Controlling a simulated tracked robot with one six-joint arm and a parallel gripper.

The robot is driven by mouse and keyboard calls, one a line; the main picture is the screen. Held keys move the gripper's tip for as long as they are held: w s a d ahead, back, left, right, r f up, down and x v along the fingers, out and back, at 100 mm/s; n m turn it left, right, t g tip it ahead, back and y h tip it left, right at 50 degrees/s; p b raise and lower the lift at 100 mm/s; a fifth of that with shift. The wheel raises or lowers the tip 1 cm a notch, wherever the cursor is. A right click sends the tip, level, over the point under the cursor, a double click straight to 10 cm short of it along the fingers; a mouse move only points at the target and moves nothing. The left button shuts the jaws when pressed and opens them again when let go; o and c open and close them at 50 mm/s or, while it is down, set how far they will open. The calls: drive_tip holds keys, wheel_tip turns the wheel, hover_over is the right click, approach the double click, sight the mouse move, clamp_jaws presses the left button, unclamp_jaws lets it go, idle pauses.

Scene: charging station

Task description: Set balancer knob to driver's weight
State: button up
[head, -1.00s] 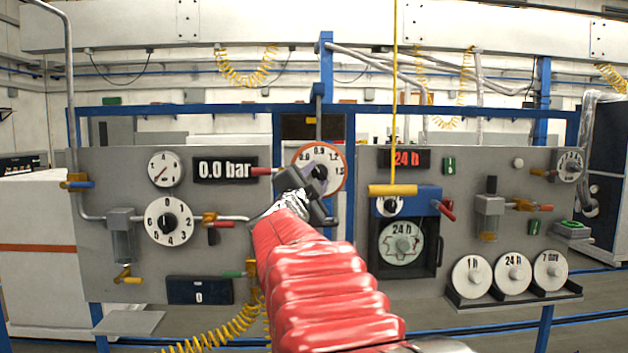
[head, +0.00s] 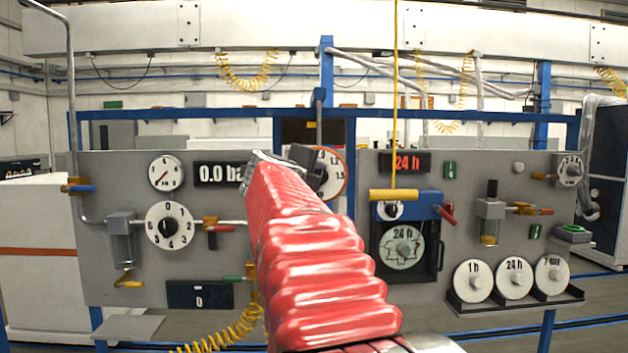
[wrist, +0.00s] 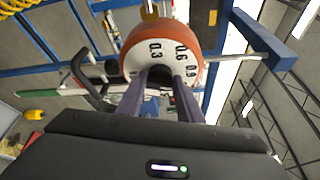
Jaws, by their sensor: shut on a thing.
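The balancer knob's round dial (head: 337,178) has a white face with numbers and an orange rim. It hangs in the gap between the two grey panels, and my gripper hides its left part and centre in the head view. In the wrist view the dial (wrist: 150,48) shows 0.3, 0.6 and 0.9. My gripper (wrist: 160,77) is shut on the knob at the dial's middle, one dark finger on each side. The knob itself is mostly hidden between the fingers, and its pointer cannot be read.
The left panel has a 0-6 selector (head: 168,226), a pressure gauge (head: 166,173) and a partly covered bar display (head: 217,174). The right panel has a yellow handle (head: 393,195), a chart recorder (head: 403,247) and several white discs on a shelf (head: 515,302).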

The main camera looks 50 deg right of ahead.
drive_tip(key=m, duration=0.1)
drive_tip(key=m+y, duration=0.1)
drive_tip(key=m, duration=0.1)
drive_tip(key=m+y, duration=0.1)
drive_tip(key=shift+s+d, duration=0.2)
drive_tip(key=shift+d, duration=0.05)
drive_tip(key=shift+f+m, duration=0.1)
drive_tip(key=shift+m, duration=0.2)
drive_tip(key=o, duration=0.8)
drive_tip(key=shift+c, duration=0.2)
drive_tip(key=o, duration=0.3)
drive_tip(key=shift+r, duration=0.2)
drive_tip(key=shift+a+r, duration=0.1)
drive_tip(key=shift+a, duration=0.05)
drive_tip(key=v, duration=1.3)
drive_tip(key=shift+s+a, duration=0.1)
drive_tip(key=shift+s, duration=0.2)
